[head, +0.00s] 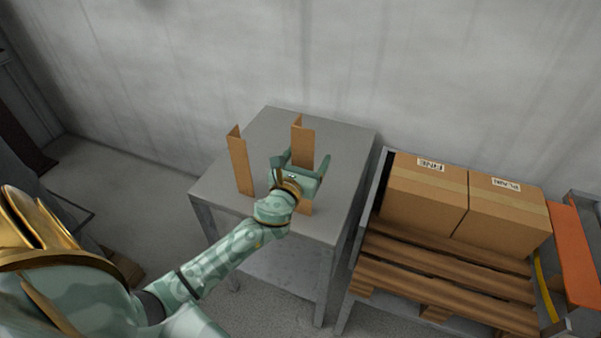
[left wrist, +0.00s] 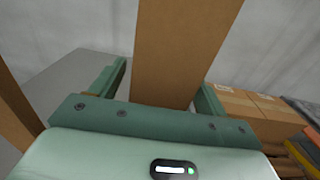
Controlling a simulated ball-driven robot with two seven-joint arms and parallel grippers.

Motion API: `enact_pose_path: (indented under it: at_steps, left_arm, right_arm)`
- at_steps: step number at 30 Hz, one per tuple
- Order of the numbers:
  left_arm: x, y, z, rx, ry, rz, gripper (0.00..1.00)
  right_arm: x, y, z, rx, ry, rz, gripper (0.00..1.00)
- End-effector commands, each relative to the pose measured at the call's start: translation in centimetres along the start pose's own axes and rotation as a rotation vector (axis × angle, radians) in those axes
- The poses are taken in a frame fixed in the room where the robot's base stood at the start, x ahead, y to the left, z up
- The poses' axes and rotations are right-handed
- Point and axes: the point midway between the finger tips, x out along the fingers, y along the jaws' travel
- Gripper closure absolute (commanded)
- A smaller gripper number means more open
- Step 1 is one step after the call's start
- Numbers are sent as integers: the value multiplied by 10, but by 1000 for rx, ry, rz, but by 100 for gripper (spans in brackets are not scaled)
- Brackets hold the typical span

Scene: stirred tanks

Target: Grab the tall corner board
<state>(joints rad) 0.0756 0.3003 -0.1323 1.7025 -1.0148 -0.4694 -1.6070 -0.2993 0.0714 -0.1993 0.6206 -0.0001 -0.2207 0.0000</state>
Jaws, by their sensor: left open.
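The tall corner board (head: 302,142), brown cardboard with an L-shaped section, stands upright on the grey table. My left gripper (head: 303,163) is open, with one finger on each side of this board; the gripper hides part of its lower half. In the left wrist view the board (left wrist: 184,50) rises between the two spread fingers (left wrist: 163,90), with a visible gap on the left side; contact on the right is unclear. My right gripper is not in view.
The grey table (head: 345,145) has bare room behind and right of the boards. To its right, two cardboard boxes (head: 424,195) (head: 507,216) sit on a wooden pallet (head: 440,285). An orange panel (head: 573,250) stands at the far right. A grey wall is behind.

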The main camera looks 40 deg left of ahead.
Motion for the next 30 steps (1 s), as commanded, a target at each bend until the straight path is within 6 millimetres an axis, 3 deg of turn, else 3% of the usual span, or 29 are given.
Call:
enact_pose_path:
  at_steps: [7,12,23,30]
  left_arm:
    - [2,0,0,0,0,-1,25]
    - [2,0,0,0,0,-1,72]
    - [2,0,4,0,-1,-1,73]
    - [2,0,40,-1,-6,-1,73]
  right_arm:
    - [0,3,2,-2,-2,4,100]
    - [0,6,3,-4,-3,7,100]
    - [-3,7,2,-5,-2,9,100]
    - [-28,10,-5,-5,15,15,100]
